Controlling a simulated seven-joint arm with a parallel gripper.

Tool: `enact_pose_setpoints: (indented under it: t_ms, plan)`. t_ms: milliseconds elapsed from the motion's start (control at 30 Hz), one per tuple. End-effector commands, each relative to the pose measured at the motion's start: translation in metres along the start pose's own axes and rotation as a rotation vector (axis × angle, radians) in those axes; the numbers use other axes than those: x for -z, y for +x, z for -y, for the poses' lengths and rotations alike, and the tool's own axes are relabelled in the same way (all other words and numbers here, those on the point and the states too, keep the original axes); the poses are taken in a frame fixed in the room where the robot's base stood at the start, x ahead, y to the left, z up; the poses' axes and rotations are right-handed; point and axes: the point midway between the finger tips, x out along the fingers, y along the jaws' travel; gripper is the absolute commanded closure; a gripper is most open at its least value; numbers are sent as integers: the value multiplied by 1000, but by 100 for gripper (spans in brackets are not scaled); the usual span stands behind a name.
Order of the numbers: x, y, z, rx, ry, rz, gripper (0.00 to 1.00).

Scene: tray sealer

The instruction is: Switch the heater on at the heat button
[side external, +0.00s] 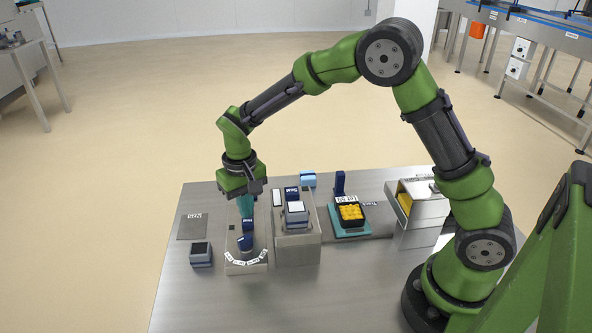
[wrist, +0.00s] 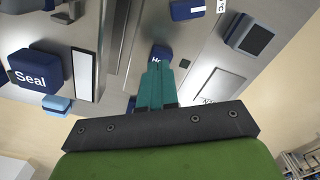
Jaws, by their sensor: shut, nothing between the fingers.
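The heat button (wrist: 159,53) is a dark blue block on a grey panel, and only the start of its label, "He", shows in the wrist view. In the side view a blue block (side external: 247,226) under the fingertips appears to be the same button. My gripper (side external: 246,214) points down with its teal fingers together and empty. In the wrist view the fingertips (wrist: 155,68) overlap the button's near part and hide the rest of it. I cannot tell whether they touch it. A small dark square (wrist: 184,63) sits beside the button.
A blue dial (side external: 246,242) with white labels is at the panel's front. A blue Seal button (wrist: 30,77) and a white strip (wrist: 82,75) lie left in the wrist view. A dark-topped box (side external: 201,254) and a teal-framed tray (side external: 349,233) with yellow pieces flank the machine.

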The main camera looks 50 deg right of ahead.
Motion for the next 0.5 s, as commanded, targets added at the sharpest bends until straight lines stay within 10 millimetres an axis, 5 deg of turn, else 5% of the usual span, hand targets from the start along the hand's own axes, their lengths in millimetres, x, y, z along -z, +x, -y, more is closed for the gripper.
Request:
enact_pose_setpoints:
  t_ms: [500]
  plan:
    - [0, 13, 0, 0, 0, 1, 100]
